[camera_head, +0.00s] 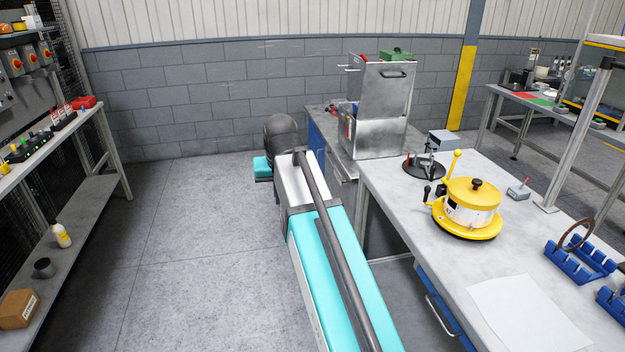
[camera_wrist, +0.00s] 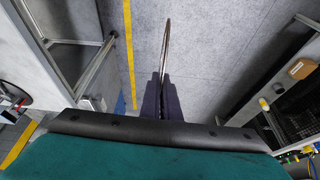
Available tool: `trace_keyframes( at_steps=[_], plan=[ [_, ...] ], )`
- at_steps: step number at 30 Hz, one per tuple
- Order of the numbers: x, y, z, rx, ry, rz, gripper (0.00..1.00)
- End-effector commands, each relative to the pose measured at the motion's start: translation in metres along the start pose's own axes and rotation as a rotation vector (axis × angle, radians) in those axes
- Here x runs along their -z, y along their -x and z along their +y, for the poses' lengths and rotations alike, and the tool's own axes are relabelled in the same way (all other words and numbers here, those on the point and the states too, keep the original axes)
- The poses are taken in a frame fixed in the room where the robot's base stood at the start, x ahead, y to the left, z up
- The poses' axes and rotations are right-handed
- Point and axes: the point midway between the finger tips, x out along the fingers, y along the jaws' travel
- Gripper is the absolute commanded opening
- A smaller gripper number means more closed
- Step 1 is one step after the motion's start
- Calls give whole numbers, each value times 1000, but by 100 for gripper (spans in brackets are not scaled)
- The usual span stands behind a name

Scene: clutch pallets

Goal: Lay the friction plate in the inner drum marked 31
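My gripper (camera_wrist: 164,80) shows in the wrist view with its two dark fingers close together. They are shut on a thin brown friction plate (camera_wrist: 165,42), seen edge-on and reaching up past the fingertips. The floor lies beyond it. In the head view my gripper and this plate are hidden by my arm. I cannot read any 31, and no inner drum can be made out for certain. A yellow round housing (camera_head: 472,203) with a black knob on top and a white label stands on the bench; its marking is too small to read.
The bench (camera_head: 415,210) runs along the right. It carries a blue rack (camera_head: 569,269) with a brown ring (camera_head: 577,234) standing in it, a white sheet (camera_head: 527,315) and a black-based fixture (camera_head: 423,171). Metal boxes (camera_head: 382,105) stand behind. The floor (camera_head: 190,240) at left is clear.

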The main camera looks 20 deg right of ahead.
Motion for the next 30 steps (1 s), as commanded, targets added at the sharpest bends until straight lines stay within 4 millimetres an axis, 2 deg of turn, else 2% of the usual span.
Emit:
trace_keyframes(
  at_steps=[1, 3, 6, 10, 15, 30],
  plan=[
    [-18, -3, -16, 13, 34, 0, 0],
    [-33, -4, -32, 29, 75, 1, 0],
    [-52, -5, -48, 48, 123, 4, 0],
    [-68, -5, -57, 63, 169, 9, 0],
    [-75, -5, -58, 71, 209, 16, 0],
    [-74, -5, -59, 72, 221, 17, 0]
  ],
)
